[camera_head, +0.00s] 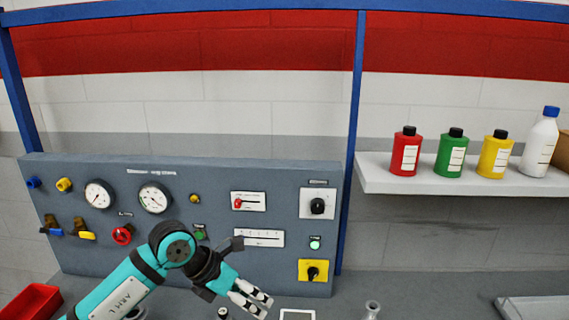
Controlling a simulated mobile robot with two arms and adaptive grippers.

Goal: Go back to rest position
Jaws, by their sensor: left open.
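My left gripper (258,301) is in the lower middle of the head view, with its teal arm coming in from the bottom left. Its fingers are apart and nothing is between them. It is in front of the lower part of the grey control panel (150,240), just above the work surface. The arm covers part of the panel's lower middle. My right gripper is not in view.
The panel carries gauges, knobs and a yellow switch plate (313,270). A red bin (32,302) is at bottom left, a small glass vessel (372,309) at bottom centre-right, a tray (535,307) at bottom right. A shelf (450,183) holds several bottles.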

